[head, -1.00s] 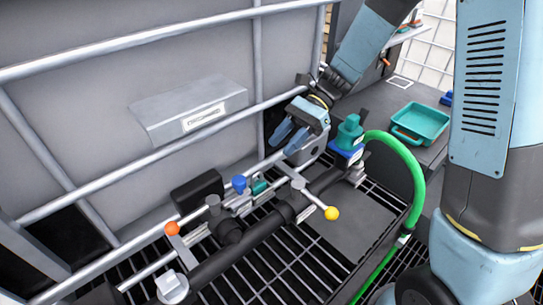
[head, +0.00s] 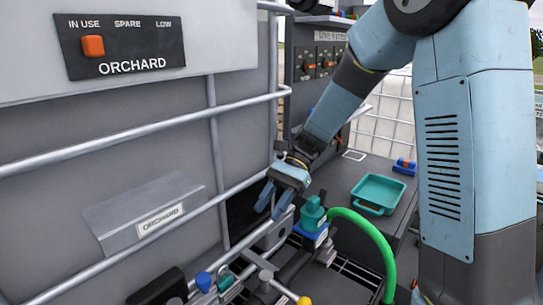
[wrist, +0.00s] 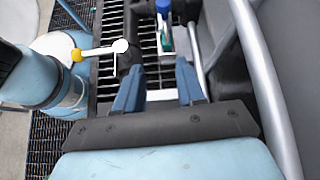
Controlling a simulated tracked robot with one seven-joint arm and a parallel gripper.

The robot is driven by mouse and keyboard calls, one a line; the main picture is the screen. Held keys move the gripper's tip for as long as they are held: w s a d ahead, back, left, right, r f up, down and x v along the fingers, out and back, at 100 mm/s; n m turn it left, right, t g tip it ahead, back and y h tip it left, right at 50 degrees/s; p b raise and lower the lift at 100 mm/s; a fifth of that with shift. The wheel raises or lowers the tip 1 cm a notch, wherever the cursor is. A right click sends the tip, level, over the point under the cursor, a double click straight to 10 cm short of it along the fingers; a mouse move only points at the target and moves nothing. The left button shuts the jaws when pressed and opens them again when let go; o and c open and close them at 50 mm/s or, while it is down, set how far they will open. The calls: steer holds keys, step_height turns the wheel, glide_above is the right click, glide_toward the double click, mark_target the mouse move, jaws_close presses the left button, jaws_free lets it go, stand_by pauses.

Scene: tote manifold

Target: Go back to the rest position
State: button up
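My gripper (head: 270,203) hangs above the pipe manifold, left of the teal coupling (head: 312,213) with the green hose (head: 362,230). Its two blue fingers stand apart with nothing between them; the wrist view (wrist: 158,88) shows the same gap. Below it are the blue-knobbed valve (head: 204,281) and the yellow-knobbed valve handle (head: 303,300). In the wrist view the yellow knob (wrist: 77,55) lies left of the fingers and the blue knob (wrist: 163,6) lies ahead of them.
A grey tank with an ORCHARD label box (head: 150,215) and metal rails (head: 150,130) stands at left. An orange slider (head: 93,46) sits under IN USE on its sign. A teal tray (head: 378,192) rests on the grey bench at right. A control panel (head: 318,64) stands behind.

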steer(key=s+d+r+n+t+h, duration=0.35)
steer(key=d+r+t, duration=0.5)
steer(key=d, duration=0.35)
steer(key=s+d+r+n+t+h, duration=0.1)
steer(key=s+d+r+t, duration=0.1)
steer(key=s+d, duration=0.2)
steer(key=s+d+r+n+t+h, duration=0.1)
steer(key=s+d+n+t+h, duration=0.1)
steer(key=d, duration=0.6)
steer(key=shift+s+d+r+t, duration=0.15)
steer(key=shift+s+r+t, duration=0.2)
steer(key=shift+s+t, duration=0.55)
steer(key=shift+s+n+g+h, duration=0.25)
